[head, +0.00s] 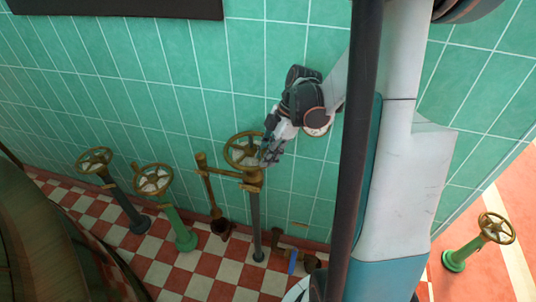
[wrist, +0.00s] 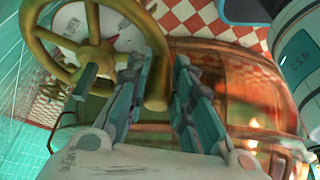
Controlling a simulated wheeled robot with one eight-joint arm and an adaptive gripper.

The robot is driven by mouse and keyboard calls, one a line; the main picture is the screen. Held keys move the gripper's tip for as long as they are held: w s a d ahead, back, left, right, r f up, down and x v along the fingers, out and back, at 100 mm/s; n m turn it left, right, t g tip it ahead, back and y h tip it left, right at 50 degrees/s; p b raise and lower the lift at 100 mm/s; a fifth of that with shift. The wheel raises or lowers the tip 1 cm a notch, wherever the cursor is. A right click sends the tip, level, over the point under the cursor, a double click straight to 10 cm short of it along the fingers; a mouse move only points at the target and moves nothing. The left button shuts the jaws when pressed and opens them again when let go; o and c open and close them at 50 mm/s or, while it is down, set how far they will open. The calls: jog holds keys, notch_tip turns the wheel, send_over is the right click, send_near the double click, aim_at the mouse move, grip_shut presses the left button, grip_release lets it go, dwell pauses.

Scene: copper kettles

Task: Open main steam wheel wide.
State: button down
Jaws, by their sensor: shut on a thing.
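A brass handwheel (head: 240,137) with spokes sits on top of a dark grey post (head: 256,225) close to the tiled wall. I take it as the main steam wheel, though no label is readable. My gripper (head: 268,152) is at the right side of its rim. In the wrist view the wheel (wrist: 95,12) fills the upper left, and its rim passes between the two fingers of my gripper (wrist: 162,72). The fingers are shut on the rim. Part of the rim is hidden behind them.
Two more brass wheels stand left, one on a dark post (head: 94,160) and one on a green post (head: 153,179). Another wheel (head: 497,228) on a green stand is far right. A brass pipe (head: 207,185) rises beside the held wheel. A low blue-handled valve (head: 292,262) is near the floor.

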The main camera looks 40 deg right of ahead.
jog(key=shift+w+r, duration=0.15)
jog(key=shift+w, duration=0.15)
jog(key=c, duration=1.4)
grip_release()
jog(key=shift+s, duration=0.1)
jog(key=v, duration=1.2)
